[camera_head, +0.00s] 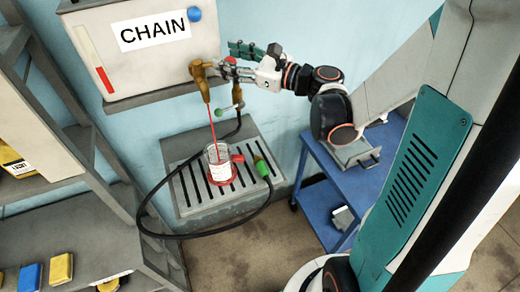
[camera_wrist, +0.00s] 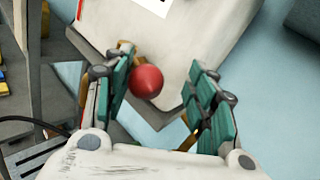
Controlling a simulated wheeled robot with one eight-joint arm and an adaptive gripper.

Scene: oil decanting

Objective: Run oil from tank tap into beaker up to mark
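The tank (camera_head: 140,65) labelled CHAIN has a brass tap (camera_head: 203,80) with a red ball knob (camera_head: 230,60) on its lever. A thin red oil stream (camera_head: 214,125) runs from the tap into the clear beaker (camera_head: 218,158). Red shows around the beaker's base; the exact oil level and mark are too small to tell. My gripper (camera_head: 242,58) is at the tap lever. In the wrist view its teal fingers (camera_wrist: 165,100) are spread on either side of the red knob (camera_wrist: 146,81), which lies closer to the left finger. Whether they touch is unclear.
The beaker stands on a slatted drain tray (camera_head: 190,205). A black hose (camera_head: 160,236) loops over the tray's front, with a green-ended fitting (camera_head: 262,168) right of the beaker. A shelf (camera_head: 50,190) stands left, a blue trolley (camera_head: 325,205) right.

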